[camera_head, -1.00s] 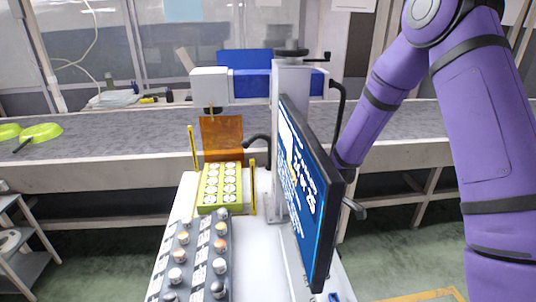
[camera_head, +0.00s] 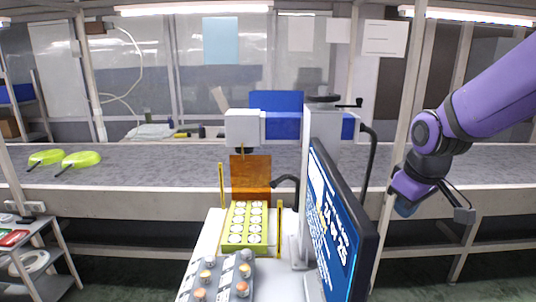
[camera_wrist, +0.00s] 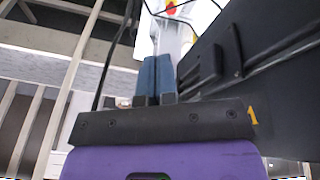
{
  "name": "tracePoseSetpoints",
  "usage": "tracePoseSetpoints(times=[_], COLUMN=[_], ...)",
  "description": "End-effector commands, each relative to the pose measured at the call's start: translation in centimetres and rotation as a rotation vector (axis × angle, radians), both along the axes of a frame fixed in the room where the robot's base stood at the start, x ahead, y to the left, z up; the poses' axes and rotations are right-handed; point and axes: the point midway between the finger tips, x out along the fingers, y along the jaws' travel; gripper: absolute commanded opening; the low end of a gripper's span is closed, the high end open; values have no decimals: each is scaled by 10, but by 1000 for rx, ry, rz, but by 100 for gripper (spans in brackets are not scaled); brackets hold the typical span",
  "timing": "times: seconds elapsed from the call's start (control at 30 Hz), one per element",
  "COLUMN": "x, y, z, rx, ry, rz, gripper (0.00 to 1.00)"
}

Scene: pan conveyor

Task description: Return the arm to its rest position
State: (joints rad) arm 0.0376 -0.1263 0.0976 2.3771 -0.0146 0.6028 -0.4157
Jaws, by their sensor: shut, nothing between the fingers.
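My purple arm reaches in from the right in the head view. My gripper (camera_head: 404,209) hangs at its end, right of the machine's screen and in front of the conveyor's edge. In the wrist view my gripper's blue fingers (camera_wrist: 153,80) are together with nothing between them. The back of the dark screen (camera_wrist: 245,55) stands close to the right of the fingers there.
The screen (camera_head: 340,225) and the machine's column stand left of my gripper. A yellow-green tray (camera_head: 245,228) of round white pieces sits on the machine. Green pans (camera_head: 80,160) lie on the conveyor (camera_head: 140,195) at left. Floor shows below the conveyor at right.

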Motion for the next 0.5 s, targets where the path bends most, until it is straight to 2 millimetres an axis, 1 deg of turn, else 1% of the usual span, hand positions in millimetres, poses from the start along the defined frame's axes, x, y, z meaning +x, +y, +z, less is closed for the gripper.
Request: tracePoseSetpoints(times=[0.03, 0.2, 0.4, 0.5], x=[-11, -50, -98, -123], y=[-1, -7, -13, -15], z=[13, 44, 72, 83], rx=[6, 34, 80, 107], ry=[-18, -59, -105, -128], rz=[-29, -135, -258, -316], gripper=[0, 0, 0, 0])
